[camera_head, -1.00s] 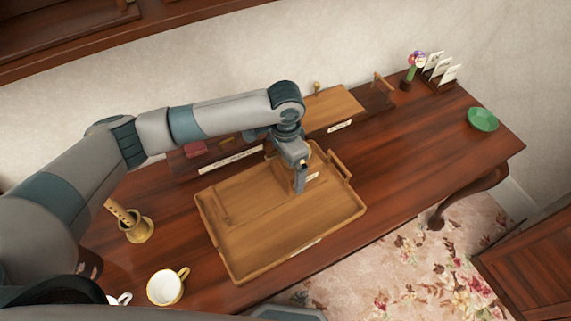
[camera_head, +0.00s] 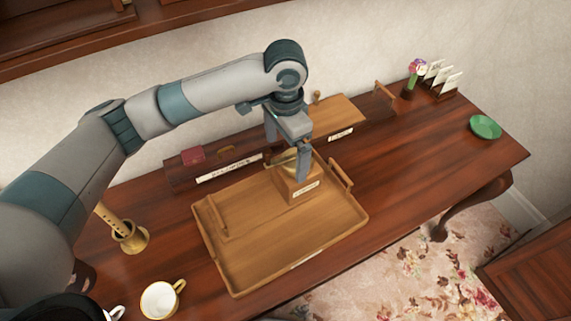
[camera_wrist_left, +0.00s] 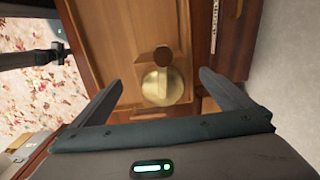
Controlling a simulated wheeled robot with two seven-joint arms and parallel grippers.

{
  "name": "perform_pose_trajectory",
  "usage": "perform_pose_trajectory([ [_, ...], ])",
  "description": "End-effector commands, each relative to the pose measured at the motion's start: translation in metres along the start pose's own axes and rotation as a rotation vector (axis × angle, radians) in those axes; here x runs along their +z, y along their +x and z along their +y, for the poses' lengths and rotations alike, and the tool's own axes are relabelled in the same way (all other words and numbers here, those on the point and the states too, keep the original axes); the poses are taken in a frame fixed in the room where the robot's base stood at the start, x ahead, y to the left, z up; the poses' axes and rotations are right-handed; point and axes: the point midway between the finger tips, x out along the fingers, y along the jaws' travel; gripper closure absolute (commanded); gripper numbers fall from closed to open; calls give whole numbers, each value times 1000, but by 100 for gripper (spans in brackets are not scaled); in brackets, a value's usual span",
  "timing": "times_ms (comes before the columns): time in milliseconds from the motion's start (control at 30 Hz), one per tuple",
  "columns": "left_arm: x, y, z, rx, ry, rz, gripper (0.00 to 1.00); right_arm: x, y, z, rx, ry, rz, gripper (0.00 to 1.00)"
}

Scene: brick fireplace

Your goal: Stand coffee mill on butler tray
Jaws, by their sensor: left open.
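The coffee mill (camera_head: 299,187) is a square wooden box with a brass dome and a pale label. It stands upright at the back right part of the wooden butler tray (camera_head: 262,262). My left gripper (camera_head: 287,150) is open just above the mill, fingers pointing down and partly covering its top. In the left wrist view, the mill's brass dome (camera_wrist_left: 163,88) and dark round knob lie between and beyond the spread fingers (camera_wrist_left: 160,90), with no finger seen touching them. The tray's handles stand up at its left and right ends.
A brass pot (camera_head: 130,238) and a white cup (camera_head: 160,300) stand at left. A green bowl (camera_head: 485,127) lies at far right. The tray's front and middle are bare.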

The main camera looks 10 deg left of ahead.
Motion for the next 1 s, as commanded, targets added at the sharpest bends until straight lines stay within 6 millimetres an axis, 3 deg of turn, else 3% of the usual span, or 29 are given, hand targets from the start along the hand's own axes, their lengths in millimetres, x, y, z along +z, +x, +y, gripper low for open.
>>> perform_pose_trajectory([
  [300, 0, -24, 0, 0, 1, 0, 0, 0, 6, 0, 0, 0, 0, 100],
  [1000, 0, -24, 0, 1, 0, 0, 0, -2, 6, -3, -3, 1, 3, 100],
])
